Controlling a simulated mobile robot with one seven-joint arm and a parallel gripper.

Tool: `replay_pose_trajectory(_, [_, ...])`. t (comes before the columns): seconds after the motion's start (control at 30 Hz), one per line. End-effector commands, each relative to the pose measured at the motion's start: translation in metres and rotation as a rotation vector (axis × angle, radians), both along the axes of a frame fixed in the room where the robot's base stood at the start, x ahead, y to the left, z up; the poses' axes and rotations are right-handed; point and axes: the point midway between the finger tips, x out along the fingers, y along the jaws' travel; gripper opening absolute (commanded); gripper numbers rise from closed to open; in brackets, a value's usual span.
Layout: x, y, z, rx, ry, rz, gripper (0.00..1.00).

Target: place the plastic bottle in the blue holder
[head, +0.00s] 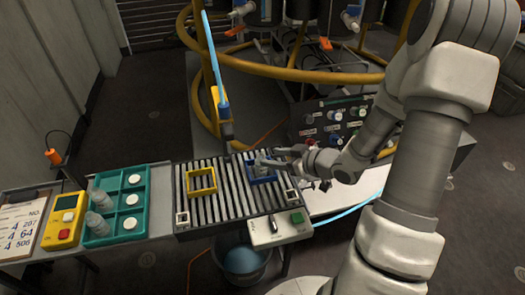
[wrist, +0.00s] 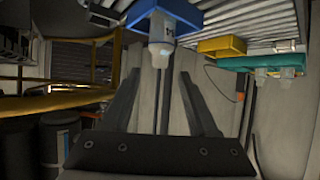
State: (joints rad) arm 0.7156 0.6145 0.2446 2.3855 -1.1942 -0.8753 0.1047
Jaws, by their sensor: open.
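The plastic bottle (head: 263,158) stands in the blue holder (head: 262,180) on the roller conveyor. In the wrist view, which is turned over, the pale translucent bottle (wrist: 161,52) projects out of the blue holder (wrist: 190,15) toward my gripper. My gripper (head: 277,157) is at the right of the bottle in the head view. In the wrist view my gripper (wrist: 158,75) has its two dark fingers spread wide, with nothing between them. The bottle is just beyond the fingertips. Its lower part is hidden by the holder walls.
A yellow holder (head: 201,191) sits empty on the conveyor (head: 225,200) left of the blue one. A teal tray (head: 118,233) at the left holds more bottles (head: 96,220) and white round pieces. A yellow device (head: 65,218) stands beside it. A control box (head: 280,228) is in front.

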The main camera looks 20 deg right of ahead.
Motion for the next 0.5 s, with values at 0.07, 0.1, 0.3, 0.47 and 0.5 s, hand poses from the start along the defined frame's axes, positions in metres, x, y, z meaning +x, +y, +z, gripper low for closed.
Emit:
replay_pose_trajectory(0.07, [-0.008,-0.008,0.008,-0.002,-0.001,-0.004,0.60])
replay_pose_trajectory(0.1, [-0.012,-0.009,0.010,-0.001,-0.001,-0.002,0.60])
replay_pose_trajectory(0.3, [-0.019,-0.014,0.013,-0.001,-0.001,0.000,0.60])
replay_pose_trajectory(0.47, [-0.019,-0.014,0.013,-0.001,-0.001,0.000,0.60])
replay_pose_trajectory(0.5, [-0.019,-0.013,0.013,-0.001,-0.001,0.000,0.60])
